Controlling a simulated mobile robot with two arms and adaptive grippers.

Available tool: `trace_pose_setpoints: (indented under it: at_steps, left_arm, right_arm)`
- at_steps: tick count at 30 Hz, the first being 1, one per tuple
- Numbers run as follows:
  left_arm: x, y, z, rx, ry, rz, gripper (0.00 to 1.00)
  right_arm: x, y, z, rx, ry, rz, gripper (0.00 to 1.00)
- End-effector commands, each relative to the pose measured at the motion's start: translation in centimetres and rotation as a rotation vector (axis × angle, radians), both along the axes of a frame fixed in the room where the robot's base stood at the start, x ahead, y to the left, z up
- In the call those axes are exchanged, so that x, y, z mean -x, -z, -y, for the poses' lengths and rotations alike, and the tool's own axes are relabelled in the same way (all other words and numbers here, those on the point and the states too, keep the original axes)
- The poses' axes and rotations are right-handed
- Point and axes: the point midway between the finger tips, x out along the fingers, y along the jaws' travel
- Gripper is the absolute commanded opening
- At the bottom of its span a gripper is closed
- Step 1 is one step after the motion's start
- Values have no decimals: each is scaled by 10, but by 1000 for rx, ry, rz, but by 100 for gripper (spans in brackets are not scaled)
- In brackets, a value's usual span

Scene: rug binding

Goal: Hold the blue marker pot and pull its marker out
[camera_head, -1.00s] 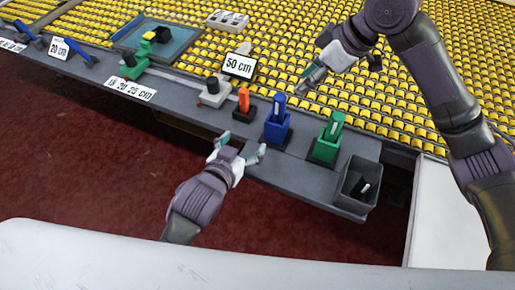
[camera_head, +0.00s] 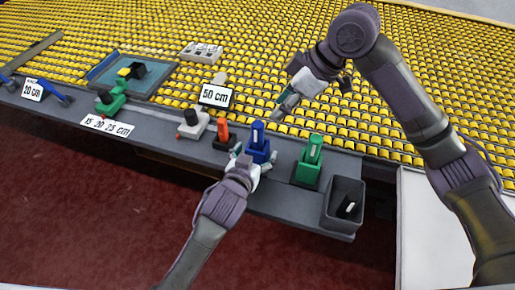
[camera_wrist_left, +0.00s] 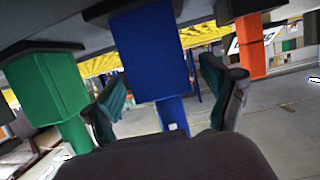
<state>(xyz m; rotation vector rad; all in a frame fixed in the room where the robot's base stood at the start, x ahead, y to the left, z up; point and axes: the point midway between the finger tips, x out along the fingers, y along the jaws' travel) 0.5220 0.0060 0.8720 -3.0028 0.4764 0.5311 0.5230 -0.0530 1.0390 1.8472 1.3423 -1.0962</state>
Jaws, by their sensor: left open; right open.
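The blue marker pot (camera_head: 259,152) stands on the grey shelf (camera_head: 160,146), with its marker (camera_head: 257,130) upright in it. My left gripper (camera_head: 251,164) is open at the front of the pot, with one finger on each side. In the left wrist view, which is upside down, the blue pot (camera_wrist_left: 150,55) lies between the open fingers (camera_wrist_left: 164,92) with gaps on both sides. The marker (camera_wrist_left: 172,116) shows below it there, partly hidden by the gripper body. My right gripper (camera_head: 291,101) is open and empty, above the yellow rows behind the pot.
A green pot (camera_head: 308,167) with a marker stands right of the blue one, and an orange item (camera_head: 224,136) stands left. A dark open bin (camera_head: 344,205) is at the shelf's right end. A 50 cm sign (camera_head: 215,96) stands behind.

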Motion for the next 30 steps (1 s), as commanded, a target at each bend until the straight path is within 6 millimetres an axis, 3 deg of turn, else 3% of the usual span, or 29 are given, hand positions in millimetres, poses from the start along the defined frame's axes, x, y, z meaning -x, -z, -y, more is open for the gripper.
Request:
trace_pose_setpoints:
  at_steps: [6, 16, 29, 30]
  left_arm:
    - [-17, 7, 5, 0, 0, 0, 85]
    - [-19, 7, 6, 1, 1, 0, 84]
    - [-18, 7, 6, 0, 1, 0, 12]
    - [-18, 7, 6, 0, 1, -1, 11]
  right_arm:
    - [0, 0, 0, 0, 0, 0, 42]
    - [0, 0, 0, 0, 0, 0, 42]
    - [0, 0, 0, 0, 0, 0, 42]
    - [0, 0, 0, 0, -1, 0, 47]
